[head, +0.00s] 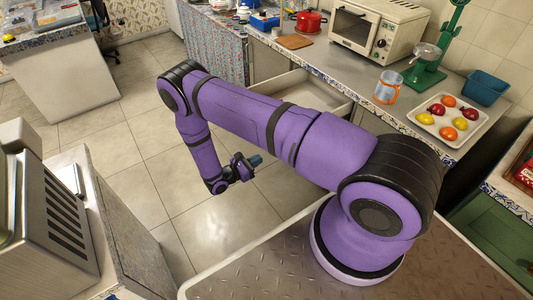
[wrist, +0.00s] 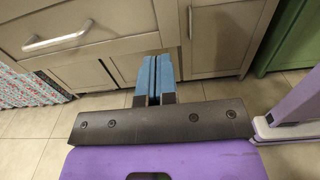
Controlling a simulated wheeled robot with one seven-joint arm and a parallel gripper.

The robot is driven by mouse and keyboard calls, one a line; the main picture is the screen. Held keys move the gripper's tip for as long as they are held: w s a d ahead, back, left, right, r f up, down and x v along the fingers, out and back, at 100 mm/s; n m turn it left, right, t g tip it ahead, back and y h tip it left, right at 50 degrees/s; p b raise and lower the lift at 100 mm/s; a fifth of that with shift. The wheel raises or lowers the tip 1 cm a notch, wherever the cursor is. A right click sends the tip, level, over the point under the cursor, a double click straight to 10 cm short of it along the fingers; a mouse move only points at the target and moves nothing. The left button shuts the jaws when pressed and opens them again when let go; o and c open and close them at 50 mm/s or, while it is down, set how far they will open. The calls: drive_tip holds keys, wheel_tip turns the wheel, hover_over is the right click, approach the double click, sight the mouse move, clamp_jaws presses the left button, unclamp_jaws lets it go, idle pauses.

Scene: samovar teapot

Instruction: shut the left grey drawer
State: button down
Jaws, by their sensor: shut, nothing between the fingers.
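The left grey drawer (head: 318,91) stands pulled out from under the counter in the head view, its pale inside showing behind my arm. Its front is hidden there by my arm. In the wrist view a grey drawer front (wrist: 110,22) with a metal bar handle (wrist: 57,41) fills the upper left. My gripper (head: 255,161) is out over the floor in front of the cabinets in the head view. In the wrist view its blue fingers (wrist: 157,60) are together and empty, near the lower right edge of the drawer front. I cannot tell whether they touch it.
Grey cabinet doors (wrist: 213,37) and a green cabinet (wrist: 292,40) stand at right. The tiled floor (head: 130,140) at left is clear.

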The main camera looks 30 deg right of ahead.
drive_tip(key=d, duration=1.3)
drive_tip(key=shift+w, duration=0.2)
